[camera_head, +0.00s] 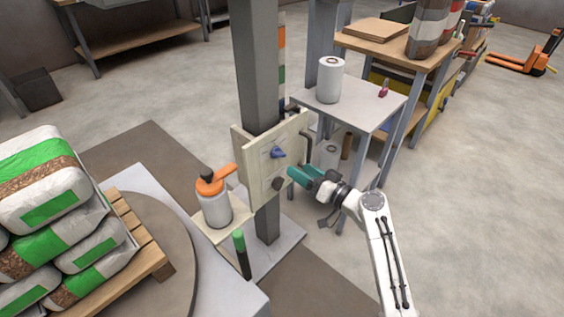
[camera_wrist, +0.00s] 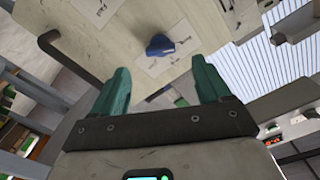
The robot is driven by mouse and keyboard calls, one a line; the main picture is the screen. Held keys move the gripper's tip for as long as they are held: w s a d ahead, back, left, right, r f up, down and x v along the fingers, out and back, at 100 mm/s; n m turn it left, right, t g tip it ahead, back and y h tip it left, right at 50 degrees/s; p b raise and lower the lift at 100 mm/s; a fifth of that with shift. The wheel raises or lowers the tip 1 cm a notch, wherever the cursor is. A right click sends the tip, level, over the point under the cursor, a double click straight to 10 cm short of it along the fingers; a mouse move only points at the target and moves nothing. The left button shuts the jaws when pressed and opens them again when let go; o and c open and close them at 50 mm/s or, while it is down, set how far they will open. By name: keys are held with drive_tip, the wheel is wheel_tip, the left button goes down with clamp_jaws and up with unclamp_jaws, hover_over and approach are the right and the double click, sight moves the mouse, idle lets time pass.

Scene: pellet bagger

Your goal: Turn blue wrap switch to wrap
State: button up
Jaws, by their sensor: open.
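The blue wrap switch (camera_head: 278,153) is a small blue knob on the face of a cream control panel (camera_head: 258,178) fixed to a grey column. In the wrist view the blue switch (camera_wrist: 160,45) sits on a pale label, beyond and between my fingertips. My gripper (camera_head: 294,174) has teal fingers and is in front of the panel, a little below and right of the switch in the head view. In the wrist view my gripper (camera_wrist: 165,85) is open with nothing between its fingers. It appears apart from the switch. The switch's exact setting is too small to read.
A dark knob (camera_head: 279,184) is low on the panel, and a dark handle (camera_wrist: 50,42) is at its edge. An orange-topped canister (camera_head: 215,205) stands left. A small table (camera_head: 372,108) with a white roll (camera_head: 330,80) is behind. Bags on a pallet (camera_head: 150,250) are left.

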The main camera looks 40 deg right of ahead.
sight(280, 157)
drive_tip(key=w, duration=0.7)
drive_tip(key=shift+w+b, duration=0.35)
drive_tip(key=shift+a, duration=0.15)
drive_tip(key=c, duration=1)
drive_tip(key=shift+c, duration=0.2)
drive_tip(key=m+p, duration=0.1)
drive_tip(key=m, duration=0.2)
drive_tip(key=m+p, duration=0.1)
drive_tip(key=m, duration=0.2)
drive_tip(key=shift+a+r+m, duration=0.1)
drive_tip(key=shift+r+m, duration=0.1)
drive_tip(key=shift+m, duration=0.1)
drive_tip(key=shift+m+p, duration=1.25)
drive_tip(key=shift+m, duration=1.35)
